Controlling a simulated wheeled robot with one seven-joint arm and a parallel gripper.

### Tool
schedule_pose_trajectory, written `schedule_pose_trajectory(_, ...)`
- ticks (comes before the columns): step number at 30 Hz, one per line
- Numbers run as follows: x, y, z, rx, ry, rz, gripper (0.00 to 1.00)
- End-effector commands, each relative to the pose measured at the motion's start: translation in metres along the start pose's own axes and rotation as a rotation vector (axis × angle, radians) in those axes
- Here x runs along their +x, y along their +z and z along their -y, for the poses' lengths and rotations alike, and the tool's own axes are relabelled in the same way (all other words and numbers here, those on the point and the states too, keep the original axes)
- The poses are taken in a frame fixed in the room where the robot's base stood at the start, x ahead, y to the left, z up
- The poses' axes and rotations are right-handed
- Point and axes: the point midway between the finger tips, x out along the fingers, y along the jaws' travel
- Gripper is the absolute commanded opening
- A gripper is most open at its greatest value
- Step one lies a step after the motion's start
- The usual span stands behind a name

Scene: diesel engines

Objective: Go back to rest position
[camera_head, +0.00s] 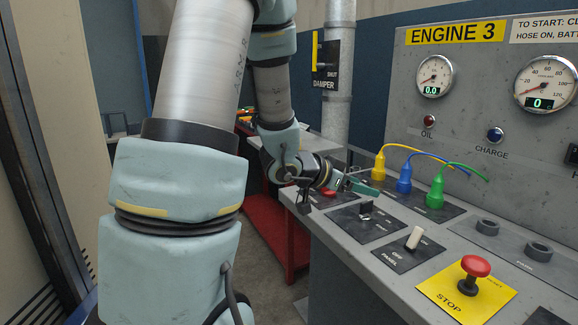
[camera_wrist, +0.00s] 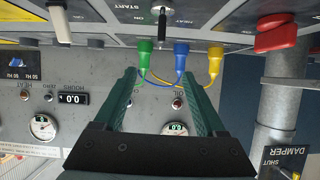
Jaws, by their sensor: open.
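My gripper (camera_head: 360,187) is over the left end of the grey engine panel (camera_head: 335,238) in the head view, close to the yellow plug (camera_head: 379,167). In the wrist view, which looks upside down, its two green fingers (camera_wrist: 160,75) are spread apart with nothing held between them. Beyond them stand the yellow plug (camera_wrist: 215,56), blue plug (camera_wrist: 181,55) and green plug (camera_wrist: 145,55), each with a cable. The head view also shows the blue plug (camera_head: 404,180) and green plug (camera_head: 435,192) upright in the panel.
A red handle (camera_wrist: 276,33) is near the gripper. The panel also bears a white-tipped lever (camera_head: 414,238) and a red stop button (camera_head: 475,267). A grey damper pipe (camera_head: 338,100) rises behind. A red bench (camera_head: 262,213) stands left of the panel, with bare floor before it.

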Motion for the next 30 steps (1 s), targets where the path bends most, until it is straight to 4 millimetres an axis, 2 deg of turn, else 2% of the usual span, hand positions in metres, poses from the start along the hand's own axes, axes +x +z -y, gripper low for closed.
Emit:
schedule_pose_trajectory(5,-0.009,0.011,0.023,-0.022,-0.1,0.057,0.73)
schedule_pose_trajectory(11,-0.031,0.033,0.055,-0.079,-0.257,0.169,0.73)
schedule_pose_trajectory(16,-0.066,0.064,0.082,-0.177,-0.422,0.317,0.73)
schedule_pose_trajectory(19,-0.1,0.092,0.09,-0.287,-0.53,0.449,0.73)
schedule_pose_trajectory(22,-0.14,0.124,0.083,-0.441,-0.612,0.606,0.73)
schedule_pose_trajectory(24,-0.164,0.142,0.067,-0.554,-0.636,0.704,0.73)
schedule_pose_trajectory(27,-0.187,0.157,0.041,-0.69,-0.634,0.81,0.73)
schedule_pose_trajectory(30,-0.199,0.164,0.019,-0.787,-0.615,0.875,0.73)
